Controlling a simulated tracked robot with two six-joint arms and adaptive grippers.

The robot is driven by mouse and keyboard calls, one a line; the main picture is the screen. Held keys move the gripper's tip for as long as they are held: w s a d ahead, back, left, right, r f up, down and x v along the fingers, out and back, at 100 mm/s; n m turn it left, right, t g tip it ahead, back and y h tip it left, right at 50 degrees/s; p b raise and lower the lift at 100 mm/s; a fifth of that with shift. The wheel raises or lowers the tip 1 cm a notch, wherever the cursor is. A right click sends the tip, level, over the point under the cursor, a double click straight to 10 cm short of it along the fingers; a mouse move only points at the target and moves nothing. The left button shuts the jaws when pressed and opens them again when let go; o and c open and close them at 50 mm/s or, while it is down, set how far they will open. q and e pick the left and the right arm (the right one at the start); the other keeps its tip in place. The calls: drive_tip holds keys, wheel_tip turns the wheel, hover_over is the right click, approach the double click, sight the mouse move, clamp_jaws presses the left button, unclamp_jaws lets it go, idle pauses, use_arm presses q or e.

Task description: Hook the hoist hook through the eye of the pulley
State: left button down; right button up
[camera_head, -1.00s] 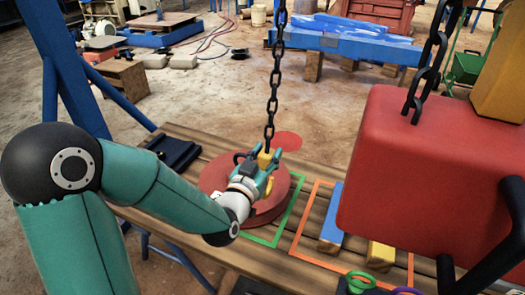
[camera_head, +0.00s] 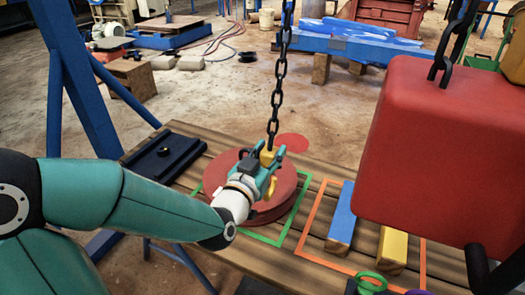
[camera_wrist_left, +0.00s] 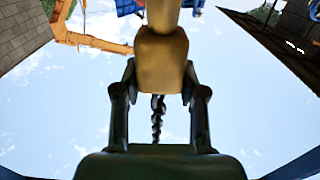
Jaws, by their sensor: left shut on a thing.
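The red pulley (camera_head: 218,179) lies flat on the wooden bench in the head view, partly hidden under my left gripper. The yellow hoist hook (camera_head: 271,187) hangs from a dark chain (camera_head: 277,95) just above the pulley. My left gripper (camera_head: 267,160) is shut on the hook's yellow block, which shows between the two fingers in the left wrist view (camera_wrist_left: 160,62). The curved hook part shows on the gripper's right side. I cannot make out the pulley's eye, nor whether the hook passes through it. My right gripper is not in view.
A large red block (camera_head: 425,150) hangs on a chain at the right, close to the camera. Blue (camera_head: 341,220) and yellow (camera_head: 392,250) bars lie on the bench (camera_head: 320,170) by an orange outline. A dark blue rail piece (camera_head: 165,155) lies at the bench's left.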

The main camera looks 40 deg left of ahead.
use_arm(q)
drive_tip(key=shift+a+r, duration=0.1)
drive_tip(key=shift+a, duration=0.1)
drive_tip(key=s+a+b, duration=0.3)
drive_tip(key=a+b, duration=0.2)
drive_tip(key=a, duration=0.5)
drive_tip(key=shift+s, duration=0.25)
idle(1.0)
drive_tip(key=shift+a, duration=0.1)
drive_tip(key=x, duration=0.1)
drive_tip(key=b+x, duration=0.1)
drive_tip(key=x, duration=0.2)
drive_tip(key=shift+w+f+b, duration=0.25)
drive_tip(key=shift+b, duration=0.1)
idle(0.6)
drive_tip(key=shift+w, duration=0.1)
